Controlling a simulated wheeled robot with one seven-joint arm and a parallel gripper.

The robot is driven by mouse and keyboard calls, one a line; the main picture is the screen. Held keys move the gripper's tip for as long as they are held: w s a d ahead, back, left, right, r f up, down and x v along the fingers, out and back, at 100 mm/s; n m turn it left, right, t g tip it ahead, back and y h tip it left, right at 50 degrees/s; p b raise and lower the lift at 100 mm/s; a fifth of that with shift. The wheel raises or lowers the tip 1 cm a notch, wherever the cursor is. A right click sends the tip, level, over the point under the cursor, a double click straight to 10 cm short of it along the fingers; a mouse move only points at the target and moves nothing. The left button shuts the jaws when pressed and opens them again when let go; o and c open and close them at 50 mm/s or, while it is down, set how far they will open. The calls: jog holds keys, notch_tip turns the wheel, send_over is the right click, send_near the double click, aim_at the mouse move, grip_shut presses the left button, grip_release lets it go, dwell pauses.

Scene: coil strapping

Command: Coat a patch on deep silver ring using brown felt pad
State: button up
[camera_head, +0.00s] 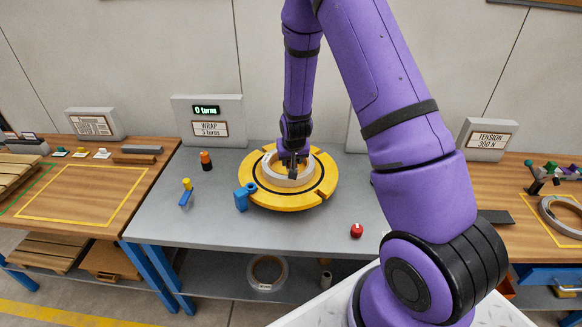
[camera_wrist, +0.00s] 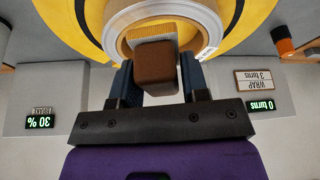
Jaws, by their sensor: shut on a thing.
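The deep silver ring (camera_head: 283,181) lies on the round yellow turntable (camera_head: 256,193) in the middle of the grey table. In the wrist view the ring (camera_wrist: 209,30) shows its pale wall and inner hollow. My gripper (camera_head: 291,167) is at the ring in the head view. In the wrist view my gripper (camera_wrist: 156,75) is shut on the brown felt pad (camera_wrist: 155,62), a brown block between its two fingers. The pad overlaps the ring's near wall in that view. I cannot tell whether it touches the ring. The pad is hard to make out in the head view.
A blue block (camera_head: 243,197) stands at the turntable's left edge. A red button (camera_head: 357,230), an orange-and-black cylinder (camera_head: 206,160) and a blue-and-yellow tool (camera_head: 186,192) are on the grey table. A sign reading 0 turns (camera_head: 207,120) stands behind. The table's front left is clear.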

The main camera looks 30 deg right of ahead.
jog(key=shift+r, duration=1.6)
jog(key=shift+s+d, duration=0.1)
